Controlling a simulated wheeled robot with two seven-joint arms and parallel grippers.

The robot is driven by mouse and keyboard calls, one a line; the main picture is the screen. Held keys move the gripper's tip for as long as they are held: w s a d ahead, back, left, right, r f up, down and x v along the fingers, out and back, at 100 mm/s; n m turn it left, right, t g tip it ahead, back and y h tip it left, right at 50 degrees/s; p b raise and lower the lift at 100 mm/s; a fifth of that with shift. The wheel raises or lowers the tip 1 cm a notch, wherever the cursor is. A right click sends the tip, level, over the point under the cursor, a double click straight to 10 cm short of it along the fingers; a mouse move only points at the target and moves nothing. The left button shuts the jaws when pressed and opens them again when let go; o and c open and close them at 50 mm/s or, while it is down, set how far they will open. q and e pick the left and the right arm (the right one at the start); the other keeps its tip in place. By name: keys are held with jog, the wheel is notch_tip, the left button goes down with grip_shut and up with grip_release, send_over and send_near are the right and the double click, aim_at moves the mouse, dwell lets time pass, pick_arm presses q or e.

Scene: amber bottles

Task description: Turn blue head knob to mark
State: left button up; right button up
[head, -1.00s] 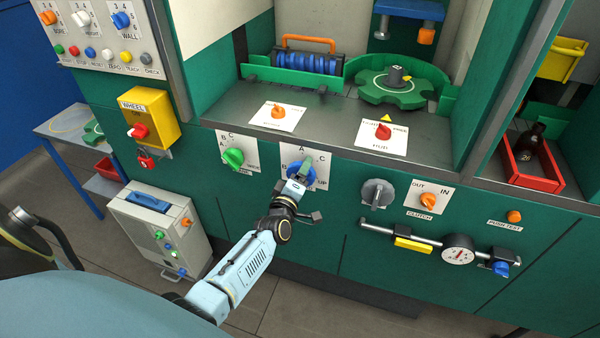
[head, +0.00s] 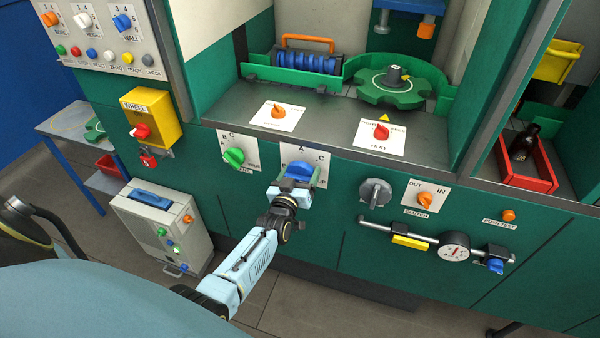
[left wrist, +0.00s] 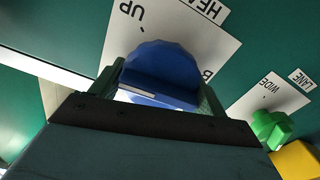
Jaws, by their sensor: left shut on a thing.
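The blue head knob (head: 299,171) is on a white plate (head: 322,158) on the green front panel, with letters A and C showing in the head view. My left gripper (head: 298,180) is at the knob, its two green fingers on either side, shut on it. In the left wrist view the blue knob (left wrist: 162,75) sits between the fingers, with a pale line on its grip bar. The plate (left wrist: 205,40) there reads UP and B, upside down. Part of the knob is hidden by the gripper. My right gripper is not in view.
A green knob (head: 234,157) is just left on its own plate. A grey knob (head: 375,192) and an orange clutch knob (head: 425,200) are to the right. A rail with a gauge (head: 454,252) sits lower right. The ledge above holds orange (head: 278,112) and red (head: 381,132) knobs.

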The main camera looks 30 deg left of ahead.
pick_arm(q)
jog(key=m, duration=0.3)
jog(key=shift+m, duration=2.2)
jog(key=o, duration=1)
jog(key=p+v, duration=0.1)
jog(key=v, duration=1.2)
jog(key=shift+s, duration=0.2)
jog(key=shift+f, duration=0.1)
